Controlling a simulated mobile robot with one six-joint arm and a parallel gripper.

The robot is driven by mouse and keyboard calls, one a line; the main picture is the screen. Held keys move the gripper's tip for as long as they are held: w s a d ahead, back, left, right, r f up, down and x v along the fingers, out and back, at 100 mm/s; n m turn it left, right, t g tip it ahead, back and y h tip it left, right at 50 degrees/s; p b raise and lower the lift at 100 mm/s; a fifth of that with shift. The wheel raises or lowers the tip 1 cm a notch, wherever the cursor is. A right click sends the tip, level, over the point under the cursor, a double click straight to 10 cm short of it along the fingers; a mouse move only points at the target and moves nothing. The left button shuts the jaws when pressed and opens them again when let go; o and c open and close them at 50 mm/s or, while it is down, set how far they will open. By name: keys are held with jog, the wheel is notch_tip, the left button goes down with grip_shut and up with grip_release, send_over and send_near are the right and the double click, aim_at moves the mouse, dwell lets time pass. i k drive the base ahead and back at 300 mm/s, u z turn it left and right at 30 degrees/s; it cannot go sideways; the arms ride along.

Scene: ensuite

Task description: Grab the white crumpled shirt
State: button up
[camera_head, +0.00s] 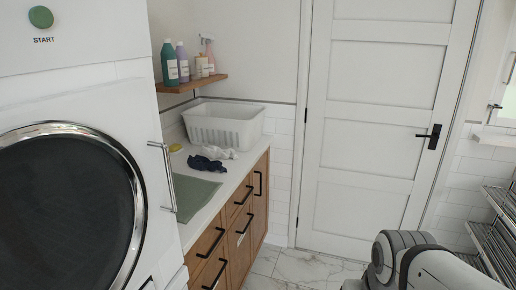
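A white crumpled cloth, which looks like the shirt (219,153), lies on the white countertop (228,181) in front of the laundry basket. A dark navy crumpled cloth (206,164) lies just in front of it, touching or very close to it. Part of my arm shows at the bottom right, well away from the counter. My gripper is not in view.
A white plastic basket (224,125) stands at the back of the counter, with a yellow item (176,147) to its left. Bottles stand on a wooden shelf (191,84) above. A washer (75,190) is at left, a closed door (385,120) behind, a metal rack (497,225) at right.

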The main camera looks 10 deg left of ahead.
aim_at(211, 153)
jog(key=i, duration=3.45)
jog(key=u, duration=2.95)
